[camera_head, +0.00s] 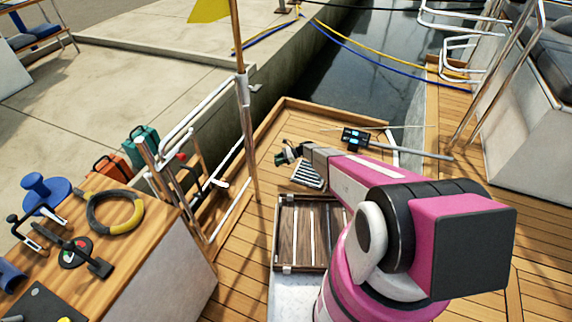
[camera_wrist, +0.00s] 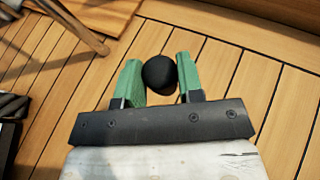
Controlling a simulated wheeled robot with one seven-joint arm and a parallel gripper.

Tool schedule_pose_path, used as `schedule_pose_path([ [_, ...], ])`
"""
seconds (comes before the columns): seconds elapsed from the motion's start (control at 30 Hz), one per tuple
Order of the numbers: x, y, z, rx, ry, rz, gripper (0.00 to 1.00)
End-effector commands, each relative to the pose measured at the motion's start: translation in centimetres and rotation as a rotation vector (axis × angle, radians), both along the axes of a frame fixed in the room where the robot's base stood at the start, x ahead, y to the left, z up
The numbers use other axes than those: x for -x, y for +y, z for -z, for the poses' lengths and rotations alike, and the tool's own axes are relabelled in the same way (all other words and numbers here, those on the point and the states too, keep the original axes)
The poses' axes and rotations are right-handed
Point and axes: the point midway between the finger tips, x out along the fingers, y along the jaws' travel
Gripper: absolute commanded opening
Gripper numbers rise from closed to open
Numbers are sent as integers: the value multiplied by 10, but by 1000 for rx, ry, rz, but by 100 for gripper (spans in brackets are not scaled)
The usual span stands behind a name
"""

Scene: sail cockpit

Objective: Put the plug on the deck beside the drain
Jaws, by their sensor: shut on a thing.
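The plug (camera_wrist: 159,73) is a round black piece between the green fingers of my gripper (camera_wrist: 157,78) in the wrist view. The fingers are shut on it, and deck planks show behind it; its height over them is hard to judge. In the head view my gripper (camera_head: 287,153) is small and partly hidden by my arm, over the wooden deck (camera_head: 270,128). What looks like the drain (camera_head: 308,176), a slatted grey grate, lies just below my gripper in the picture. A dark ribbed edge, perhaps the drain (camera_wrist: 12,106), shows at the wrist view's left.
A dark slatted wooden panel (camera_head: 301,232) lies nearer to me. A metal post (camera_head: 247,130) and rails stand left of the deck. A grey rod with a black box (camera_head: 353,139) lies at right. A bench (camera_head: 150,236) holds several tools.

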Motion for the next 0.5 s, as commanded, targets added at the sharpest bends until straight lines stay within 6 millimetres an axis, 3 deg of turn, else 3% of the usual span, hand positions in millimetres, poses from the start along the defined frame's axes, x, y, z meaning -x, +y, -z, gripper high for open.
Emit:
schedule_pose_path([
  [0.03, -13, -6, 9, -1, 0, 1, 12],
  [0.3, -57, -37, 42, 0, 0, 1, 12],
  [0.5, -73, -50, 54, -1, 1, -1, 12],
])
